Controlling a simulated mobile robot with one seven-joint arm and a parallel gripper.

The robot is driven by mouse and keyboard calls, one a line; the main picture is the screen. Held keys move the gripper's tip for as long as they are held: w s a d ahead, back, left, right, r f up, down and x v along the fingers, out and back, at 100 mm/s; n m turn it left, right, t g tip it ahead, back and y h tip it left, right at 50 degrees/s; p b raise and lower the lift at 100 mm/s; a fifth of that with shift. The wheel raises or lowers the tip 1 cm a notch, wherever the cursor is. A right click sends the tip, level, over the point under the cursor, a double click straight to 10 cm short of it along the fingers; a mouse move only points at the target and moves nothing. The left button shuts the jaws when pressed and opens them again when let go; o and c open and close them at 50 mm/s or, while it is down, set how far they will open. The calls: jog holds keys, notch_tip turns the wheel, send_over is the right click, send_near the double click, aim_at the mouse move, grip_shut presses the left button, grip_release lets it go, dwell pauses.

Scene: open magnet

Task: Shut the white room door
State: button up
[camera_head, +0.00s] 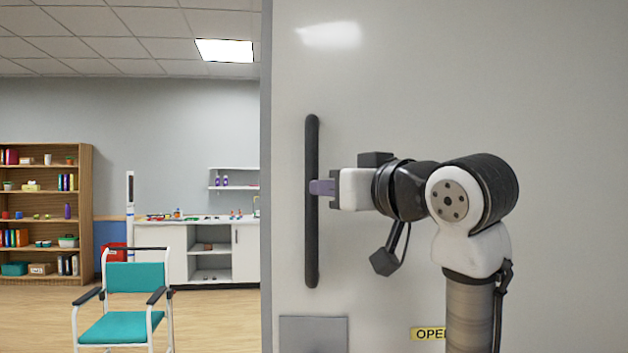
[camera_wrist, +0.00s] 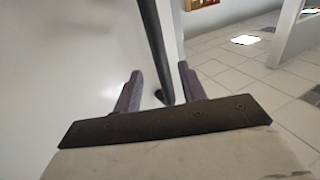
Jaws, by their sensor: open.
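The white room door (camera_head: 400,80) fills the right half of the head view, with its free edge left of the handle. A long black vertical bar handle (camera_head: 312,240) is mounted near that edge. My gripper (camera_head: 316,187) is at mid-height of the handle, its purple fingertips touching or overlapping it in the picture. In the wrist view my gripper (camera_wrist: 160,88) is open, with one purple finger on each side of the handle (camera_wrist: 154,40). The door face (camera_wrist: 60,70) lies to the left there. Whether a finger touches the bar cannot be told.
Past the door edge is a room with a teal chair (camera_head: 120,328), a wooden bookshelf (camera_head: 87,210) and a white counter (camera_head: 165,236). The floor (camera_head: 215,310) between chair and door edge is clear. A metal plate (camera_head: 313,335) and yellow label (camera_head: 428,333) are low on the door.

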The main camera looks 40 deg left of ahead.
jog(key=p+x, duration=0.2)
jog(key=x, duration=0.6)
jog(key=shift+d, duration=0.1)
jog(key=shift+c, duration=0.3)
grip_shut()
